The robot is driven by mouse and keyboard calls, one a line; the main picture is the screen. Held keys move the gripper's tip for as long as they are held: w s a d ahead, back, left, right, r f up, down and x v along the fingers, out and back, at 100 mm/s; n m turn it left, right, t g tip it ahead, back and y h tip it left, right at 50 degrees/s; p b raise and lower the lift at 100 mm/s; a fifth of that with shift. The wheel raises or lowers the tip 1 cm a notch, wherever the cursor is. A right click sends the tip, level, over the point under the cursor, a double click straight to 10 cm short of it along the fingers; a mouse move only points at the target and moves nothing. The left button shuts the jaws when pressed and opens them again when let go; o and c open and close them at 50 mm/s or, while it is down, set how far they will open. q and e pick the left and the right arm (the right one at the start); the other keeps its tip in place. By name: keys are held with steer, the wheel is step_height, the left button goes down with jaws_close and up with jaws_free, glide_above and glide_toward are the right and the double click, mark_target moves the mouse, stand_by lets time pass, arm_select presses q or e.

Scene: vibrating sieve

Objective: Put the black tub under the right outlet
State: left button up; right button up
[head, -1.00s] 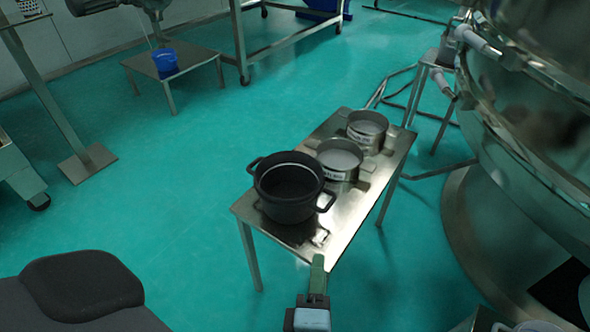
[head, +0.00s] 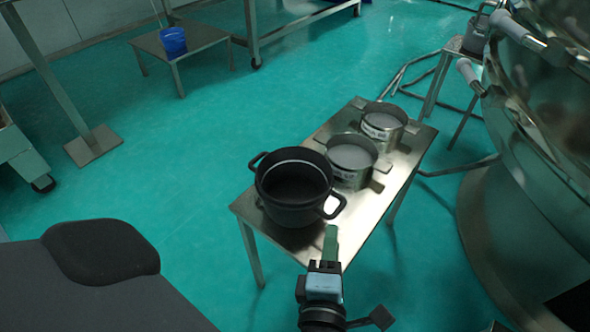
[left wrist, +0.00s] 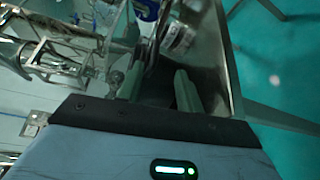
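The black tub (head: 293,190), a round pot with two side handles, stands upright on the near end of a low steel table (head: 385,210). My left gripper (head: 331,240) is just in front of the tub's near right handle, fingers pointing towards it. In the left wrist view its two green fingers (left wrist: 160,90) are apart, with a dark surface between and beyond them; I cannot tell whether they touch the handle. The steel sieve (head: 545,110) stands at the right, with pale pipe-like fittings (head: 470,78) on its side. The right outlet cannot be made out. My right gripper is not in view.
Two round metal sieve pans (head: 351,160) (head: 383,126) stand behind the tub on the same table. A blue bucket (head: 173,42) is on a small table at the back left. Green floor is clear left of the steel table.

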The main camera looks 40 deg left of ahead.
arm_select(q)
steer(key=x, duration=0.1)
steer(key=b+x, duration=0.1)
steer(key=x, duration=0.2)
steer(key=shift+a+r, duration=0.15)
steer(key=shift+r, duration=0.2)
steer(key=shift+w+a+b, duration=0.25)
steer(key=shift+w+b, duration=0.1)
steer(key=shift+w, duration=0.15)
steer(key=shift+c, duration=0.3)
jaws_close()
